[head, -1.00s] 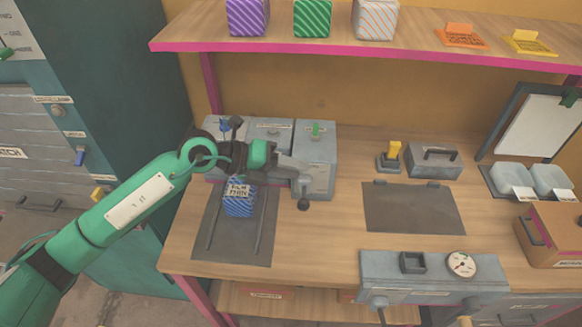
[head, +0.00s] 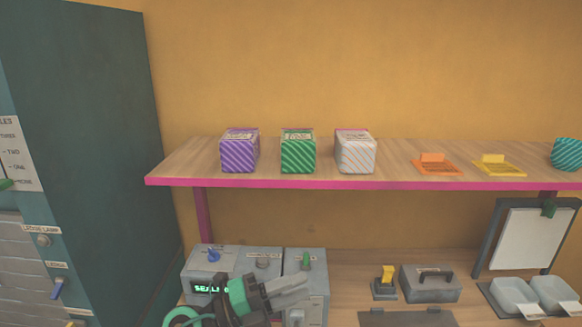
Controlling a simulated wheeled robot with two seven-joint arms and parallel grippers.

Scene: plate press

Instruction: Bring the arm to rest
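My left gripper (head: 288,290) is at the bottom of the head view, with its green wrist behind it on the left. It points to the right in front of the grey press machine (head: 308,270). Whether its fingers are open or shut is unclear; I see nothing clearly held. The machine has a blue knob, a green lever and a lit green display (head: 208,289) whose text starts "SEAL" and is partly covered by my wrist. My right gripper is not in view.
The pink-edged shelf (head: 380,184) carries a purple box (head: 239,152), a green box (head: 298,153), a white striped box (head: 355,153), and orange and yellow plates. A teal cabinet (head: 85,150) is left.

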